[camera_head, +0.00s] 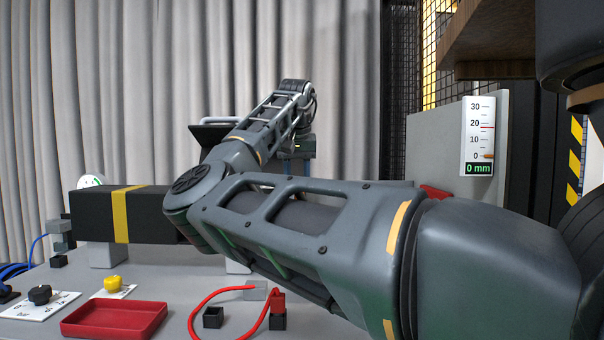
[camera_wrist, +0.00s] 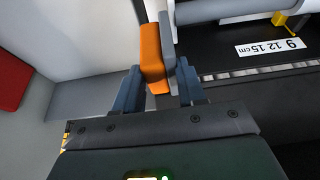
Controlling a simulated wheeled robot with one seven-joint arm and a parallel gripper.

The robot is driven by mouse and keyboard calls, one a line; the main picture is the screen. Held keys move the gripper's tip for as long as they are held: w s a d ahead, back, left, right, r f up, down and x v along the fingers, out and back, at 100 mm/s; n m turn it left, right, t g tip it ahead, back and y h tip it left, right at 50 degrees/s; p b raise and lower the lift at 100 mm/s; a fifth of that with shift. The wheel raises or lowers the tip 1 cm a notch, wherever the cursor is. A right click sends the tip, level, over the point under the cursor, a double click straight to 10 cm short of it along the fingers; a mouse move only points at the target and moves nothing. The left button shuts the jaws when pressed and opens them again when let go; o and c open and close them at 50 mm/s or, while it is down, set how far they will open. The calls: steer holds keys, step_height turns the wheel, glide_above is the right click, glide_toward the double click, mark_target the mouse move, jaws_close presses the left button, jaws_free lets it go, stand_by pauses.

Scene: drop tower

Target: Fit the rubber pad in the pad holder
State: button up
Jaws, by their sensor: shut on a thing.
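My gripper (camera_wrist: 160,88) shows in the wrist view with its two blue-grey fingers closed around an orange block (camera_wrist: 152,52), which seems to be the rubber pad. A grey piece (camera_wrist: 168,42) lies flat along the block's right side; I cannot tell if it is part of it. The block sticks out beyond the fingertips. In the head view my gripper is small and partly hidden behind my arm, and the block cannot be made out there. I cannot identify the pad holder for certain in either view.
A red tray (camera_head: 114,319), a yellow knob (camera_head: 113,284), a black knob (camera_head: 40,295) and a red cable (camera_head: 197,312) are on the bench. A black beam with a yellow band (camera_head: 120,214) stands behind them. A scale (camera_head: 478,136) hangs at right. A ruler label (camera_wrist: 270,47) lies right of the block.

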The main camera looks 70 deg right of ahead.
steer(key=shift+f+b, duration=0.35)
steer(key=shift+f, duration=2.95)
steer(key=o, duration=1.2)
steer(key=shift+b+v, duration=0.75)
steer(key=shift+v, duration=3.15)
steer(key=shift+a, duration=0.1)
